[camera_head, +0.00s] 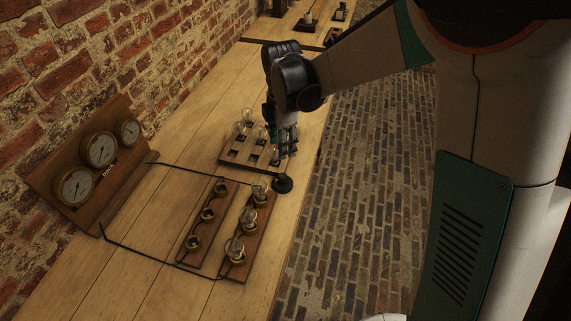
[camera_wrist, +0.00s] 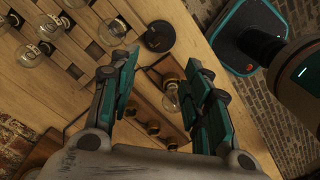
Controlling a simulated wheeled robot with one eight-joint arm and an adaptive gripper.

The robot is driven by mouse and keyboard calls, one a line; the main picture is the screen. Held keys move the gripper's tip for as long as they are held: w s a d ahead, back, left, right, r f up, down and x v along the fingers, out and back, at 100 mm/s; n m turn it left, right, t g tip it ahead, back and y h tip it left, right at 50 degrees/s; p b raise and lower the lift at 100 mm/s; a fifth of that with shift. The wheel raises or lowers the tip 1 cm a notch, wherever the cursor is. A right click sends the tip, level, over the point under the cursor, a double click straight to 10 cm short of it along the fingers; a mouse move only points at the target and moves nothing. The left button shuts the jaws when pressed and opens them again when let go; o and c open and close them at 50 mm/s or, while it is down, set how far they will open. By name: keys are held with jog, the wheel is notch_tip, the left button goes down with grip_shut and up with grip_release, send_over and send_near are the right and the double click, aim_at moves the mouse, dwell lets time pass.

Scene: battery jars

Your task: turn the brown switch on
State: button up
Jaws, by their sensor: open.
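I cannot make out a brown switch for certain in either view. A small black round base (camera_head: 282,183) stands on the bench near its right edge, and it also shows in the wrist view (camera_wrist: 158,38). My gripper (camera_head: 284,148) points down at the right side of the slotted wooden board, beyond the black base. In the wrist view, my gripper's teal fingers (camera_wrist: 160,68) are apart with nothing held between them. A glass bulb on a brown wooden strip (camera_wrist: 171,101) shows through the gap, farther off.
The slotted wooden board (camera_head: 236,157) carries several glass bulbs. Two brown strips with brass sockets (camera_head: 194,242) and bulbs (camera_head: 236,246) lie nearer, with black cables. A three-dial gauge panel (camera_head: 85,163) stands by the brick wall. More apparatus (camera_head: 308,18) sits at the far end.

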aim_at(283, 175)
notch_tip(283, 175, down, 14)
jog(key=b, duration=0.4)
grip_shut()
